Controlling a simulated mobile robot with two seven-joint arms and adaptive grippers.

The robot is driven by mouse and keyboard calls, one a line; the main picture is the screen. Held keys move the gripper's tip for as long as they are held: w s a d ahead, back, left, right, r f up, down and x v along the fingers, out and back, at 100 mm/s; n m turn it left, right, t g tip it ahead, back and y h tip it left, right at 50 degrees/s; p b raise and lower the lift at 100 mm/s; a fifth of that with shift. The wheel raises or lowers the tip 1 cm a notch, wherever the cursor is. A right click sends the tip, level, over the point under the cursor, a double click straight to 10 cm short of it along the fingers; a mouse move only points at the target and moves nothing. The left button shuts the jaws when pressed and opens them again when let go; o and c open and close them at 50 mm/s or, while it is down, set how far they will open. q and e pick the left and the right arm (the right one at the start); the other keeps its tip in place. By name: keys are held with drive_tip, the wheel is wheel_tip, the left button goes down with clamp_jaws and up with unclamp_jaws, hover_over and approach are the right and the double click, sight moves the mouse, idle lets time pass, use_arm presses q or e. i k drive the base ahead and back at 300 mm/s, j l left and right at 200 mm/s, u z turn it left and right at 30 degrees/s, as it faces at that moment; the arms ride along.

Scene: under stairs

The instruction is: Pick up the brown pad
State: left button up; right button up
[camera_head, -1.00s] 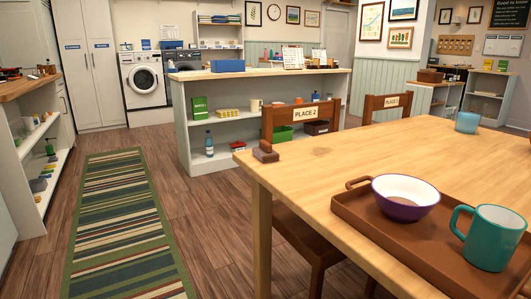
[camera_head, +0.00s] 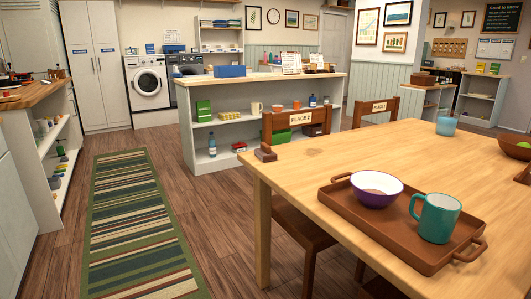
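A small brown block-like thing (camera_head: 265,153), with a raised part on top, sits at the far left corner of the wooden table (camera_head: 340,160). It is the only thing here that looks like the brown pad, but it is too small to be sure. Neither of my grippers is in view.
A brown tray (camera_head: 345,208) on the table holds a purple and white bowl (camera_head: 376,189) and a teal mug (camera_head: 436,218). A blue cup (camera_head: 446,126) stands farther back. Chairs (camera_head: 297,123) stand at the table. A striped rug (camera_head: 138,225) lies on open floor to the left.

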sight(264, 153)
drive_tip(key=i+j+z, duration=0.15)
drive_tip(key=i+j, duration=0.6)
drive_tip(key=i, duration=0.05)
